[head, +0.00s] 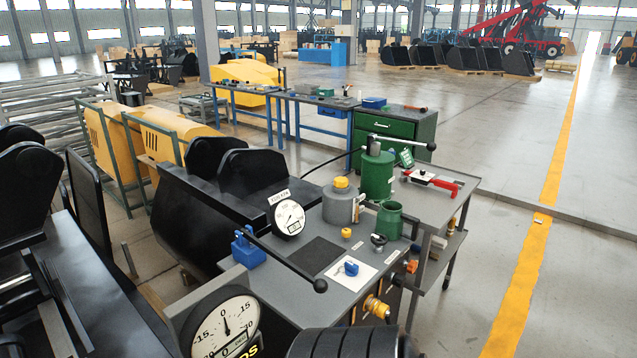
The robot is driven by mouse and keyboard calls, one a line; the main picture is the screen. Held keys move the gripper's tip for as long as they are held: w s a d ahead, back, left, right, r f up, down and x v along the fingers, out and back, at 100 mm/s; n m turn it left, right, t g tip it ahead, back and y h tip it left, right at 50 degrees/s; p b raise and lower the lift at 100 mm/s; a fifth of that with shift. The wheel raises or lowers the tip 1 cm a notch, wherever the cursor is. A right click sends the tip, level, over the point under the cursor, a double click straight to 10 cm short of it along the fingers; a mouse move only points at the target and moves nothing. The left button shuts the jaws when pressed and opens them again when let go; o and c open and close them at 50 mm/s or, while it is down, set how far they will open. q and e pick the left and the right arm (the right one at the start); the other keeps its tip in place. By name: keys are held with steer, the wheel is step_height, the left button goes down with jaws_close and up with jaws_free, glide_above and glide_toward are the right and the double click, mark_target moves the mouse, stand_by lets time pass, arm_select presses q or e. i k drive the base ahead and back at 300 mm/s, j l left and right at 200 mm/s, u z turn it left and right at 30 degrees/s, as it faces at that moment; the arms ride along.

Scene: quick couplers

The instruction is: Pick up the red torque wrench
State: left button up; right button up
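A red tool (441,184) lies on top of the grey cart at the right, beside the green canister. A white piece sits against its left part. A second, smaller red-handled tool (415,108) lies on the green cabinet further back. Both are too small to tell for sure which is the torque wrench. Neither of my grippers is in view, and nothing is seen touching either tool.
The grey bench (340,300) in front carries a dial gauge (288,216), a blue hand pump (248,249) with a long black lever, a grey canister (340,204) and a green pot (389,220). Black buckets (185,215) stand left.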

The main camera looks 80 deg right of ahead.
mark_target(425, 180)
steer(key=z, duration=1.8)
